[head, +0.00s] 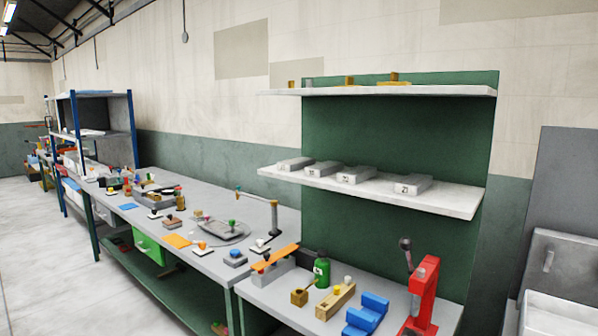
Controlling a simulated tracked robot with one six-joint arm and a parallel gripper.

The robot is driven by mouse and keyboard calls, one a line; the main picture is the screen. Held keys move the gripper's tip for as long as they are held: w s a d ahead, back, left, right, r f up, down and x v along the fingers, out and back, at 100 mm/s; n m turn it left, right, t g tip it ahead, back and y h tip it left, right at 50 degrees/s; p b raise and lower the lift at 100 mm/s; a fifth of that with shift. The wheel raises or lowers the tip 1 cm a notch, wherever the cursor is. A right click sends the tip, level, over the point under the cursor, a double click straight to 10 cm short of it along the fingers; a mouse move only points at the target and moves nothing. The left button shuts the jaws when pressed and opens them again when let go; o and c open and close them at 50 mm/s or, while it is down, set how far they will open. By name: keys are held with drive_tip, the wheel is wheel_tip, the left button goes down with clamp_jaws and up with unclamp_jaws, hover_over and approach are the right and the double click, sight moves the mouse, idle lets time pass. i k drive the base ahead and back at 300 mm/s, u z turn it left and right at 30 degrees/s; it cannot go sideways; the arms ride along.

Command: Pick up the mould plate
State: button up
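I cannot tell for certain which thing is the mould plate. Several flat grey blocks with dark marks on their front faces stand in a row on the lower white shelf; the rightmost block (411,184) is the nearest and sits apart from the others. A flat grey tray-like piece (222,231) with a green-topped item lies on the long bench. My gripper is not in view, and nothing shows as held.
A red lever press (423,290), a blue block (366,314), a wooden block (335,302) and a green bottle (321,270) crowd the near bench (278,292). The lower shelf (440,197) juts from a green panel. A grey sink (560,310) stands right. Open floor (50,270) lies left.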

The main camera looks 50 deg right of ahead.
sight(328, 167)
drive_tip(key=u, duration=0.6)
drive_tip(key=i, duration=1.2)
drive_tip(key=z, duration=1.85)
